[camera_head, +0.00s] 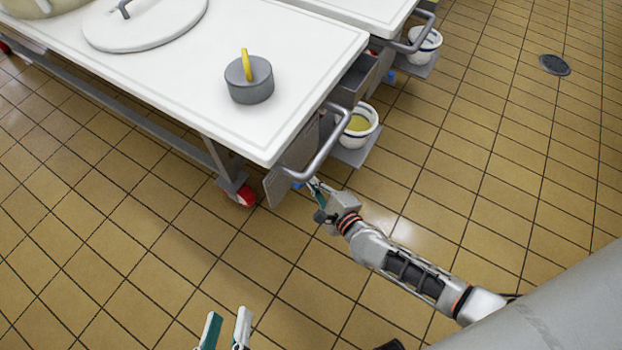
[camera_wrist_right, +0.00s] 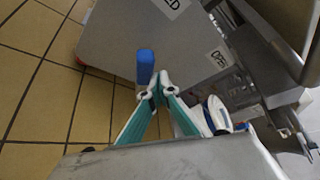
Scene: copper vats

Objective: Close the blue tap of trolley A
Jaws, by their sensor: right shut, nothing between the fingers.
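The blue tap (camera_wrist_right: 145,66) shows in the right wrist view as a short blue handle before a grey panel (camera_wrist_right: 115,40). The panel has an "OPEN" label (camera_wrist_right: 216,57) and one partly cut off ending in "ED" (camera_wrist_right: 172,4). My right gripper (camera_wrist_right: 158,80) is shut and empty, its tips right beside the handle; I cannot tell if they touch. In the head view a bit of blue (camera_head: 298,185) shows under the near trolley's handle, by my right gripper (camera_head: 315,186). No trolley letter is legible. My left gripper (camera_head: 226,318) is open and empty at the bottom, over the floor.
The near trolley (camera_head: 180,85) carries a grey pot (camera_head: 249,80) with a yellow grip and a large lid (camera_head: 145,22). Its metal push bar (camera_head: 325,150) juts out above my right gripper. A bowl (camera_head: 360,125) with yellowish liquid sits on a side shelf.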

